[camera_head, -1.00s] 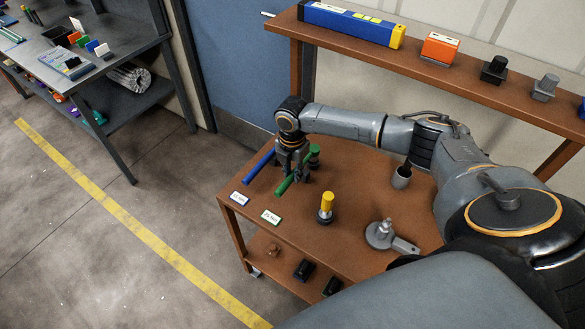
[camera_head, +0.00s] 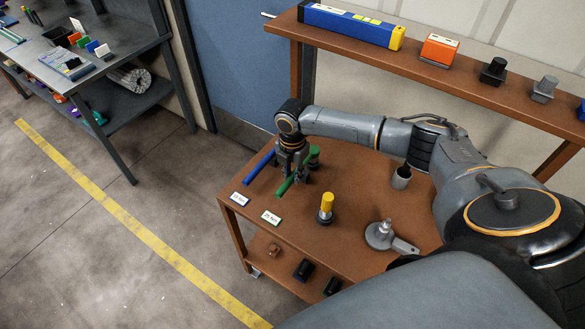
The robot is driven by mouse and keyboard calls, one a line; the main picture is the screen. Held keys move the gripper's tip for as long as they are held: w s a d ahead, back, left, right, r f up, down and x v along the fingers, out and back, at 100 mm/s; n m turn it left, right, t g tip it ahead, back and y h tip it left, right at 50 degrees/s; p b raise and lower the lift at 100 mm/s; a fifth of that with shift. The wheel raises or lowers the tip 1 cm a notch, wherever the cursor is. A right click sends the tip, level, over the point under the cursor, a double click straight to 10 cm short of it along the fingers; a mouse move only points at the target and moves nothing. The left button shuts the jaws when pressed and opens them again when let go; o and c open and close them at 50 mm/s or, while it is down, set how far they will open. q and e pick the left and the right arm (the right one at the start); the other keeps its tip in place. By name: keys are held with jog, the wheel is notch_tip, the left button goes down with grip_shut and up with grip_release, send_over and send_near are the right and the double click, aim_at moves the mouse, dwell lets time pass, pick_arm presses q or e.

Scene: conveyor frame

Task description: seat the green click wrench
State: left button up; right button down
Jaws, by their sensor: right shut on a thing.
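The green click wrench (camera_head: 285,187) is on the brown cart top, partly hidden by my gripper. One green end shows to the front left and another green part behind the fingers. My right gripper (camera_head: 292,174) points down over its middle and is shut on it. I cannot tell whether the wrench touches the cart top. A blue wrench (camera_head: 261,165) lies to its left. A white label with a green edge (camera_head: 271,217) lies in front of the green wrench, and a blue-edged label (camera_head: 240,199) in front of the blue one. My left gripper is not in view.
A yellow-handled tool (camera_head: 326,205), a grey metal fixture (camera_head: 385,236) and a dark cup (camera_head: 401,177) stand on the cart to the right. A raised shelf (camera_head: 450,77) with several items runs behind. Cart top between wrench and yellow tool is clear.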

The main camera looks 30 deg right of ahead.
jog(key=shift+f+b, duration=0.55)
jog(key=shift+f, duration=0.75)
jog(key=c, duration=1.1)
grip_release()
notch_tip(320, 180, up, 12)
jog(key=shift+a, duration=0.1)
